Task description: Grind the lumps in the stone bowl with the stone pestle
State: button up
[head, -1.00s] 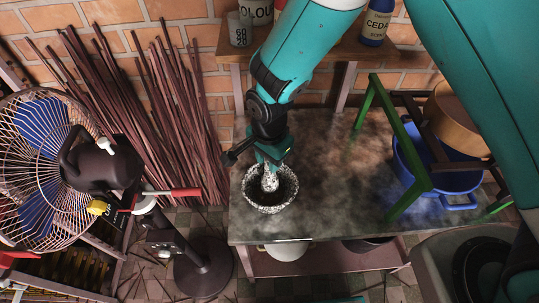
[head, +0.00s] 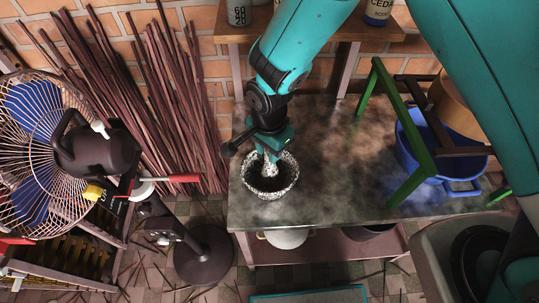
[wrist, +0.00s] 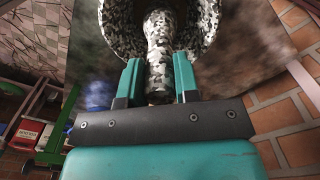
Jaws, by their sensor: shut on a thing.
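The speckled black-and-white stone bowl (head: 288,182) stands on the left part of the grey worktop, and its rim also shows at the top of the wrist view (wrist: 112,30). My gripper (head: 269,150) is above the bowl, pointing down. In the wrist view its two teal fingers (wrist: 160,72) are shut on the speckled stone pestle (wrist: 158,40). The pestle's lower end is inside the bowl; in the head view it shows below the fingers (head: 270,169). The bowl's inside looks dark, and I cannot make out separate lumps.
The stone-grey worktop (head: 330,190) is clear right of the bowl. A green frame (head: 420,160) and a blue tub (head: 455,185) stand at its right end. A caged fan (head: 40,150) stands at the left. Bundled sticks (head: 170,100) lean on the brick wall. A shelf with containers (head: 330,30) is behind.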

jog(key=shift+f+b, duration=0.45)
jog(key=shift+f, duration=0.15)
dwell(0.3)
